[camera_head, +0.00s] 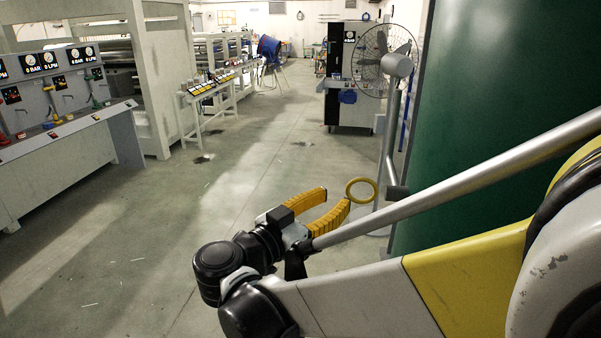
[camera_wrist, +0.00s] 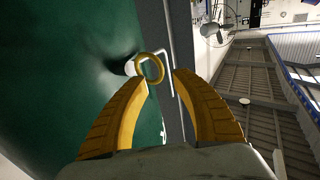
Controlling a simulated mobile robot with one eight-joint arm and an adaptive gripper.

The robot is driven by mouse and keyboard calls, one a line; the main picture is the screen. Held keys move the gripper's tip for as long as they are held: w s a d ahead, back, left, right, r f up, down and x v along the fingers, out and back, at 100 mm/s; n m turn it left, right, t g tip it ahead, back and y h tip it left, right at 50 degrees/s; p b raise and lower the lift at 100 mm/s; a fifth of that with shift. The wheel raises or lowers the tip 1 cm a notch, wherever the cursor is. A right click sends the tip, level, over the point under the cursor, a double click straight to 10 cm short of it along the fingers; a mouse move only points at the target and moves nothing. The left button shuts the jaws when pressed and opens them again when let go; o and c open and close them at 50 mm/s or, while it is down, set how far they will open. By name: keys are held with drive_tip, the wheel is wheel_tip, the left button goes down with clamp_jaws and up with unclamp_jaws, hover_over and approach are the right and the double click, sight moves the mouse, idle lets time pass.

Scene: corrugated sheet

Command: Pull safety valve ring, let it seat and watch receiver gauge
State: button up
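The yellow ring (camera_head: 361,181) of the safety valve shows just past my gripper's fingertips, beside the large green tank (camera_head: 505,110). In the wrist view the ring (camera_wrist: 151,81) lies between the fingertips, nearer the left one. My gripper (camera_head: 337,194) has two yellow ribbed fingers, spread apart with nothing between them; it also shows in the wrist view (camera_wrist: 161,77). I cannot tell whether the left fingertip touches the ring. A pale stub (camera_wrist: 131,67) stands behind the ring at the green surface. I cannot pick out a receiver gauge for certain.
A caged fan (camera_head: 372,60) and a dark cabinet (camera_head: 345,95) with a round dial stand behind. A panel bench (camera_head: 60,140) with dials is at left. The middle floor is clear.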

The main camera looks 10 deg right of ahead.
sight(347, 191)
drive_tip(key=b+x, duration=0.1)
drive_tip(key=x, duration=0.5)
drive_tip(key=shift+w+d, duration=0.1)
drive_tip(key=shift+w, duration=0.05)
clamp_jaws()
